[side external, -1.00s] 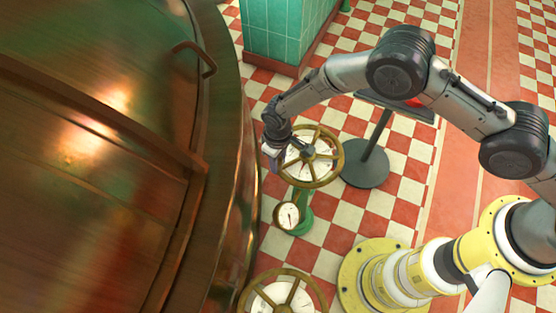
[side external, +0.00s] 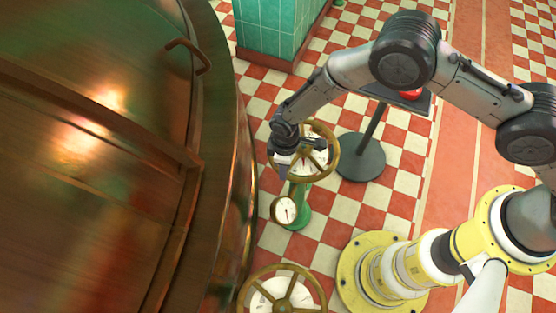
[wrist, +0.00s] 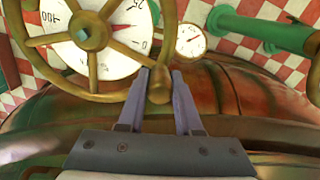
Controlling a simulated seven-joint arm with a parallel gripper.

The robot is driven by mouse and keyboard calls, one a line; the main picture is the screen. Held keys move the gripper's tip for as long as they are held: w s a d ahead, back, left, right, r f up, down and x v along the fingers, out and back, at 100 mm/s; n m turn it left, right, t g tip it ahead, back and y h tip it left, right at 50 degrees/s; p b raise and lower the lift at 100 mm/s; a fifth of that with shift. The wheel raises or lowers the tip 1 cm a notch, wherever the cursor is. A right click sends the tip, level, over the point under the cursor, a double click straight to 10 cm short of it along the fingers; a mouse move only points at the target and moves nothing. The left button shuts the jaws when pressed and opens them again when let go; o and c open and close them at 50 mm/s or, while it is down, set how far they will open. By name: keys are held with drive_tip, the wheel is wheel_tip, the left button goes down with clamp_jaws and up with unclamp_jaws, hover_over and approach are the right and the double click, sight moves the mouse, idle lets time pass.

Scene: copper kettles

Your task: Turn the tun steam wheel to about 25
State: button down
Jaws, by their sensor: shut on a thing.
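A brass spoked wheel (side external: 334,160) stands over a white dial beside the big copper vessel. In the wrist view the wheel (wrist: 92,32) fills the upper left, with its handle knob (wrist: 160,88) at the rim. My gripper (side external: 281,172) is at the lower left of the rim. In the wrist view its two fingers (wrist: 160,74) are shut around the handle knob. Spokes and rim cover parts of the scale, so the exact reading is unclear.
The copper vessel (side external: 110,150) stands close left of the wheel. A small gauge (side external: 284,209) sits below it on a green stand. A second brass wheel (side external: 283,290) is nearer the camera. A stand with a red button (side external: 411,94) is behind right. Checkered floor lies open between.

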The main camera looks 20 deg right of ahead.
sight(296, 178)
drive_tip(key=s+d+n, duration=0.1)
drive_tip(key=s+n, duration=0.1)
drive_tip(key=shift+d+n, duration=0.35)
drive_tip(key=shift+n, duration=0.05)
drive_tip(key=shift+s+d, duration=0.35)
drive_tip(key=shift+d, duration=0.1)
drive_tip(key=c, duration=0.6)
unclamp_jaws()
wheel_tip(296, 178, up, 14)
drive_tip(key=shift+f, duration=0.1)
